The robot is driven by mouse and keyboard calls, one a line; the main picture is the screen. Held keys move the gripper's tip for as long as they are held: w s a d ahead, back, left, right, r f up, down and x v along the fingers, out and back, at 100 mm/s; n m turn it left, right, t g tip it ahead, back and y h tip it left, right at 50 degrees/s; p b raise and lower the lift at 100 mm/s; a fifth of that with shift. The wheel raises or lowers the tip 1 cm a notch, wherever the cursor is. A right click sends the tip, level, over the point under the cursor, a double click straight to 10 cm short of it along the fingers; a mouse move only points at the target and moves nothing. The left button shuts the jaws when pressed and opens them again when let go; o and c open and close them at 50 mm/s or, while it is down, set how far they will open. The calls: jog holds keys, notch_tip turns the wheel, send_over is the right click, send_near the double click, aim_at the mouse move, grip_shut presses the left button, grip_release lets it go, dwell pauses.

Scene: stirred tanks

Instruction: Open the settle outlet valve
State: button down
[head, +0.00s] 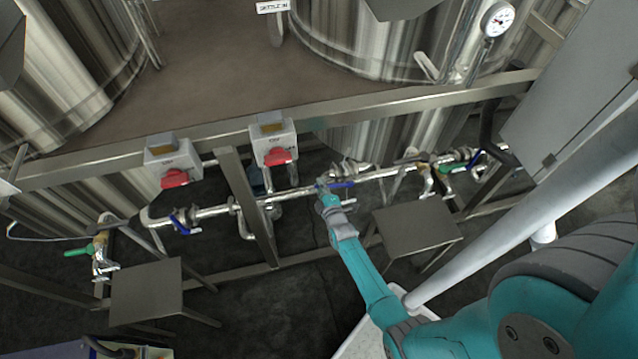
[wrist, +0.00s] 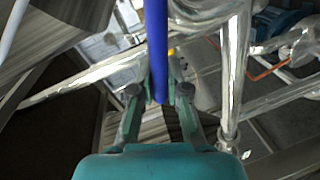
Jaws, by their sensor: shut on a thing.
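A blue lever handle (head: 343,185) of a valve on the steel pipe (head: 382,173) shows right of centre in the head view. It lies roughly along the pipe. My gripper (head: 324,188) is at this lever, with its fingers shut on it. In the wrist view the blue handle (wrist: 157,45) runs down between the two fingers of my gripper (wrist: 160,82). The fingertips and the valve body are partly hidden. A small sign (head: 272,6) near the top appears to read "SETTLE" and more; no label shows at the held valve itself.
Another blue-handled valve (head: 181,224) sits on the pipe to the left. Green-handled valves are at far left (head: 78,250) and right (head: 455,168). Low metal stands (head: 148,292) (head: 418,227) stand in front.

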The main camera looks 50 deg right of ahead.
jog(key=shift+w+a+f+n, duration=0.1)
jog(key=shift+a+f+n, duration=0.05)
jog(key=shift+f+n, duration=0.4)
jog(key=c, duration=1.4)
grip_release()
jog(key=v, duration=1.2)
jog(key=shift+a, duration=0.15)
